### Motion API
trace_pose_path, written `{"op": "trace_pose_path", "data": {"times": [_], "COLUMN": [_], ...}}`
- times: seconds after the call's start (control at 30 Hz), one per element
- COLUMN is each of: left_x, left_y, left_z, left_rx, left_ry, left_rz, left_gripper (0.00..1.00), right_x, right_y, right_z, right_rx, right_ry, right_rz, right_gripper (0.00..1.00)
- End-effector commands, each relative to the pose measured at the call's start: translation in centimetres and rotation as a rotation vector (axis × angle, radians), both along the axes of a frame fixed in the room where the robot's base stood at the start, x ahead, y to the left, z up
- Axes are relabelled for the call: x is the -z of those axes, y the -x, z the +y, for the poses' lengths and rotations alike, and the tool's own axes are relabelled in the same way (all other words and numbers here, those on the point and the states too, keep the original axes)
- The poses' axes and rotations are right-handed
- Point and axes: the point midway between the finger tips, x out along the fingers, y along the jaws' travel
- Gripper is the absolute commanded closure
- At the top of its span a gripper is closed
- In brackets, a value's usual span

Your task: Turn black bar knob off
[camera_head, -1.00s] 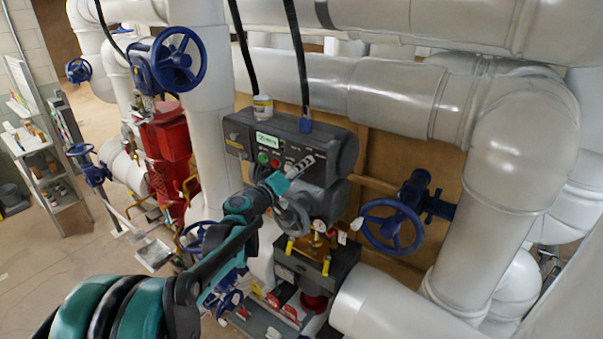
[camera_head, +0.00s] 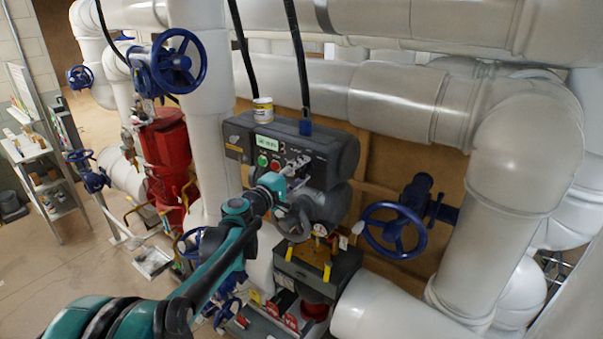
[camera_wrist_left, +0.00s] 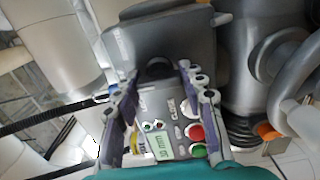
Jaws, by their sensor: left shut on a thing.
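A grey control box (camera_head: 335,152) with a small green display, a green button (camera_head: 263,160) and a red button (camera_head: 276,166) is mounted amid the pipes. My left gripper (camera_head: 297,165) is at the front face of this box. In the left wrist view its two fingers (camera_wrist_left: 158,72) stand on either side of the dark knob (camera_wrist_left: 158,67) and are shut on it. In the head view the fingers hide the knob. The red button (camera_wrist_left: 195,132) and lit display (camera_wrist_left: 162,148) also show in the wrist view. My right gripper is out of view.
A blue handwheel (camera_head: 394,230) is right of the box, and another (camera_head: 177,61) is at upper left. Thick pale pipes crowd the right. Open floor lies at lower left.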

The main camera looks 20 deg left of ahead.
Motion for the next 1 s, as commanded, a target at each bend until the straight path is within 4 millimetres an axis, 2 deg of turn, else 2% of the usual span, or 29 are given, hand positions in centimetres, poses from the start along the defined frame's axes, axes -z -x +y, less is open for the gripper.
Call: {"op": "trace_pose_path", "data": {"times": [0.43, 0.47, 0.5, 0.53, 0.87, 1.0], "left_x": [0.1, 0.1, 0.1, 0.1, 0.0, 0.0], "left_y": [0.0, 0.0, 0.0, 0.0, 0.2, 1.6], "left_z": [0.0, 0.0, 0.0, 0.0, 0.1, 0.7], "left_rx": [0.0, 0.0, 0.0, 0.0, 0.0, -0.002], "left_ry": [0.007, 0.007, 0.007, 0.007, 0.008, 0.008], "left_rz": [0.004, 0.004, 0.004, 0.004, 0.003, 0.003], "left_gripper": [0.89, 0.54, 0.44, 0.38, 0.38, 0.38], "right_x": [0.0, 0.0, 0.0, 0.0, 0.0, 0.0], "right_y": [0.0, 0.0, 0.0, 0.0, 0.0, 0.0], "right_z": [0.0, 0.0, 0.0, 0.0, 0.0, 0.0], "right_rx": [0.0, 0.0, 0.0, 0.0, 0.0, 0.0], "right_ry": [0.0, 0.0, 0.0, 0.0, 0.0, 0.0], "right_rz": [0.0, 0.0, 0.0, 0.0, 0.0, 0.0], "right_gripper": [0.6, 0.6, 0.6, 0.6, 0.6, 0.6]}}
